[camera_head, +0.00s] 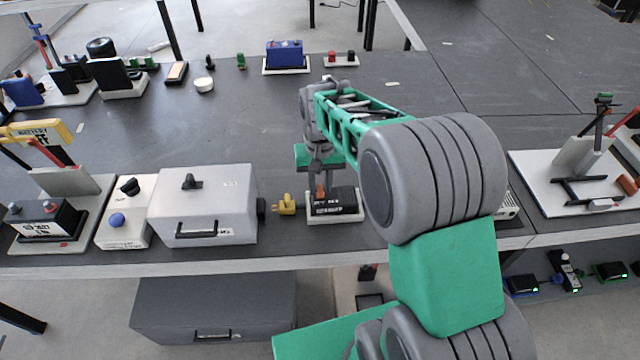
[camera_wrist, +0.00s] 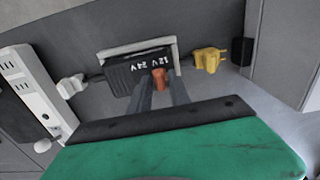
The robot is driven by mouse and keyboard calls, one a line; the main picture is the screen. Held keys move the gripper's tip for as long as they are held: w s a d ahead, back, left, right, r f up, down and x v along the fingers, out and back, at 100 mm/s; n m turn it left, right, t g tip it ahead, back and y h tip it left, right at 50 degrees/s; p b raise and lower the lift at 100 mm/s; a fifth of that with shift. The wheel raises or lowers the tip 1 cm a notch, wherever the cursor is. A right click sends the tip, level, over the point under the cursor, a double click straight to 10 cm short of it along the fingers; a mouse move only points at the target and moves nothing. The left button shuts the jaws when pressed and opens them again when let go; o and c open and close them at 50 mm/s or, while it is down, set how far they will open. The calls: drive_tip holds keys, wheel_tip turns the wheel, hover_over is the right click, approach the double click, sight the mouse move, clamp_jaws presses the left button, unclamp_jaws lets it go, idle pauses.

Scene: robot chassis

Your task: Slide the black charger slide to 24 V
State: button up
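The black charger (camera_head: 335,207) sits in a white tray near the table's front edge. It also shows in the wrist view (camera_wrist: 122,77), with 12 V and 24 V printed in white on its face. Its slide knob (camera_wrist: 160,80) is orange and stands near the right-hand end of the lettering in the wrist view; I cannot tell its exact setting. My gripper (camera_wrist: 161,88) is at the charger, with its two dark fingers close together, one on each side of the knob. I cannot tell whether they touch it. In the head view my arm hides part of the charger's surroundings.
A yellow plug (camera_head: 286,204) is beside the charger, next to a large grey box (camera_head: 205,208). In the wrist view a white plug (camera_wrist: 70,88) and a white power strip (camera_wrist: 36,92) lie on the other side.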

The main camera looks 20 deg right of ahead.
clamp_jaws()
idle(1.1)
